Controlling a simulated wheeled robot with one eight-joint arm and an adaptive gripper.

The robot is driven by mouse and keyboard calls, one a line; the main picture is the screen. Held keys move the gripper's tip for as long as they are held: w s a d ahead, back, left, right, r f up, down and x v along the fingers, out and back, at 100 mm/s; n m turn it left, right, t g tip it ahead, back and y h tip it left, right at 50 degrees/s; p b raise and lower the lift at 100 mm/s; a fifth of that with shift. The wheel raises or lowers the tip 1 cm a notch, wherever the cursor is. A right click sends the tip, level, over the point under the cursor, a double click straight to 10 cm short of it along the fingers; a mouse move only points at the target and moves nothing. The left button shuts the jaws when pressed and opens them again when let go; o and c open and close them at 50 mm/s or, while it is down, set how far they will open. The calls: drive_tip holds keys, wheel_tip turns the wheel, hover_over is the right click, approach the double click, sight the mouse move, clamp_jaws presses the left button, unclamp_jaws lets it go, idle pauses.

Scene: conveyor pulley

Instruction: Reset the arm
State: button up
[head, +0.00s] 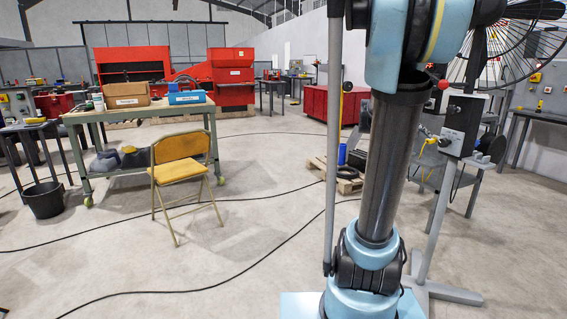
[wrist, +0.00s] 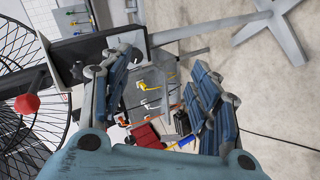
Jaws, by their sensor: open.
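My gripper (wrist: 166,98) shows in the wrist view with its two blue-grey fingers spread apart. Nothing is held between them. Beyond the gap I see a grey surface with yellow and red items, too small to tell apart. In the head view my arm stands upright at the right of centre, and the gripper itself is out of that picture.
A black wire fan (head: 520,45) on a grey stand is close at the right; its wire cage (wrist: 30,85) shows beside my gripper. A yellow chair (head: 182,160), a workbench (head: 75,118) and a bucket (head: 43,199) stand left. Black cables (head: 200,291) cross the open floor.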

drive_tip(key=s+a+f+g+y, duration=0.1)
drive_tip(key=s+a+f+y, duration=0.4)
drive_tip(key=s+a+f, duration=0.5)
drive_tip(key=s+a+f+g+y, duration=0.1)
drive_tip(key=s+a+f+y, duration=0.5)
drive_tip(key=s+a+f, duration=0.5)
drive_tip(key=s+a, duration=0.4)
drive_tip(key=a, duration=0.4)
drive_tip(key=shift+m+g, duration=0.3)
drive_tip(key=shift+g, duration=0.1)
drive_tip(key=shift+a+f, duration=0.1)
drive_tip(key=shift+w+f, duration=0.2)
drive_tip(key=shift+w, duration=0.2)
